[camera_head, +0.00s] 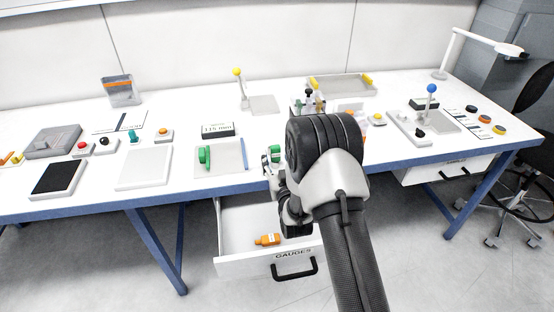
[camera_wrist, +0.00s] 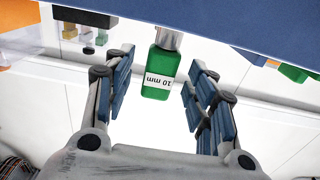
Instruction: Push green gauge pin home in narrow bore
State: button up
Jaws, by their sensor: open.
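The green gauge pin (camera_wrist: 158,72) has a green handle marked "10 mm" and a bright metal shank. In the wrist view it sits between the two fingers of my gripper (camera_wrist: 162,60), with a clear gap on each side. The fingers are open and touch nothing. In the head view the green handle (camera_head: 275,151) shows near the table's front edge, just left of my wrist. My gripper (camera_head: 271,170) is partly hidden by my arm there. The narrow bore is not visible in either view, so I cannot tell how deep the shank sits.
An open drawer (camera_head: 237,265) labelled GAUGES is below the table edge, with an orange gauge (camera_head: 267,240) inside. A grey mat (camera_head: 228,158) with another green piece (camera_head: 205,157) lies to the left. A display (camera_head: 218,129) and a yellow-knobbed lever (camera_head: 238,84) stand behind.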

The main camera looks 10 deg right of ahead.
jog(key=s, duration=1.2)
jog(key=s+r+g, duration=0.5)
jog(key=r+g, duration=0.2)
jog(key=r, duration=0.5)
jog(key=s+r+g, duration=0.2)
jog(key=s+g, duration=0.1)
jog(key=s, duration=1)
jog(key=s+r+g, duration=0.3)
jog(key=s, duration=1.1)
jog(key=shift+s, duration=0.15)
